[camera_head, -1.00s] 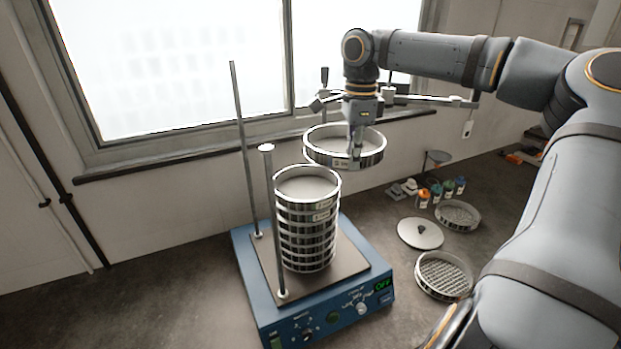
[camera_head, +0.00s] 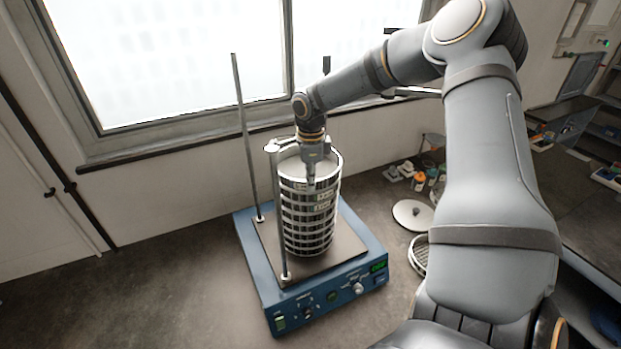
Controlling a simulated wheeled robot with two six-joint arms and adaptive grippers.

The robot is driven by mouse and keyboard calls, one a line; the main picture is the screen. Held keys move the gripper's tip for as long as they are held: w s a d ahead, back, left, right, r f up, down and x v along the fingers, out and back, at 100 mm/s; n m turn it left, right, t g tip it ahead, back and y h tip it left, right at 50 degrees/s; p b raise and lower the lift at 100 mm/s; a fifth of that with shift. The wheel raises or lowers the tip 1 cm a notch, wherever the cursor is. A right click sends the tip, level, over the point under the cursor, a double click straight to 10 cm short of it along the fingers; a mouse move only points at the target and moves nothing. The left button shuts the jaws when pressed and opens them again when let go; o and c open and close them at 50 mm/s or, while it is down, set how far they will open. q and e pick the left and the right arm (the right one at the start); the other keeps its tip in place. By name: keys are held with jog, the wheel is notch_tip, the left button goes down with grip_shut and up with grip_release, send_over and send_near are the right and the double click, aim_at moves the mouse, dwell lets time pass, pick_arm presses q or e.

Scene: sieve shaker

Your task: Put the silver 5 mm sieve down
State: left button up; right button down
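The silver 5 mm sieve (camera_head: 336,163) is a shiny metal ring. It sits at the top of the sieve stack (camera_head: 308,226) on the blue shaker, in line with the rings below; I cannot see any gap beneath it. My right gripper (camera_head: 311,178) points down at the near rim of this top sieve, with a finger in front of its wall. It appears shut on the rim, though its inner finger is mostly hidden. Label text is too small to read. My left gripper is not in view.
The blue shaker (camera_head: 330,318) has two upright rods, one at the back (camera_head: 246,140) and one close to the stack's left (camera_head: 280,220). A round lid (camera_head: 412,214), small bottles (camera_head: 420,181) and a partly hidden sieve (camera_head: 417,256) lie to the right. The bench is clear at left.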

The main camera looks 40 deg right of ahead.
jog(key=shift+s, duration=0.1)
jog(key=c, duration=1.9)
grip_release()
jog(key=shift+s, duration=0.1)
jog(key=o, duration=0.4)
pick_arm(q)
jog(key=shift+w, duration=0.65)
pick_arm(e)
jog(key=shift+r, duration=0.2)
pick_arm(q)
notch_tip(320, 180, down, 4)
jog(key=b, duration=0.3)
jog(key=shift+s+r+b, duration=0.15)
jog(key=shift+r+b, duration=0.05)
jog(key=shift+b, duration=0.1)
pick_arm(e)
notch_tip(320, 180, up, 12)
jog(key=shift+f, duration=0.1)
